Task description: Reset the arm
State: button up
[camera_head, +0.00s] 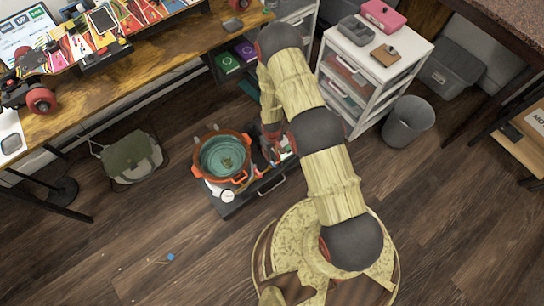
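My arm rises from my base at the lower middle, bends at its top, and hangs down on the left side of its upper links. My gripper (278,150) is at the low end of this hanging part, beside the dark low box with the orange pot. The gripper is small in the view and partly hidden by my own arm. I cannot tell whether its fingers are open or shut, or whether it holds anything.
An orange pot (198,160) stands on a dark low box (238,203). A wooden desk (165,48) with a skateboard and tools is at upper left. A white drawer unit (352,122) and grey bin (409,122) stand right. A bag (132,157) lies left. Lower floor is mostly clear.

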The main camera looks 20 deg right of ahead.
jog(key=shift+r, duration=0.55)
jog(key=s+m+g, duration=0.1)
jog(key=s+g, duration=0.2)
jog(key=s, duration=0.5)
jog(key=s+r+m+t+p, duration=0.1)
jog(key=s+r+t, duration=0.2)
jog(key=r, duration=2)
jog(key=s+r+t+p, duration=0.2)
jog(key=s+r, duration=0.4)
jog(key=r, duration=1.7)
jog(key=s+r+m+t+p, duration=0.1)
jog(key=s+r, duration=0.4)
jog(key=r, duration=1.8)
jog(key=t+p, duration=0.1)
jog(key=t, duration=0.1)
jog(key=shift+r+m+t, duration=0.25)
jog(key=shift+m+t, duration=0.05)
jog(key=shift+c, duration=1.3)
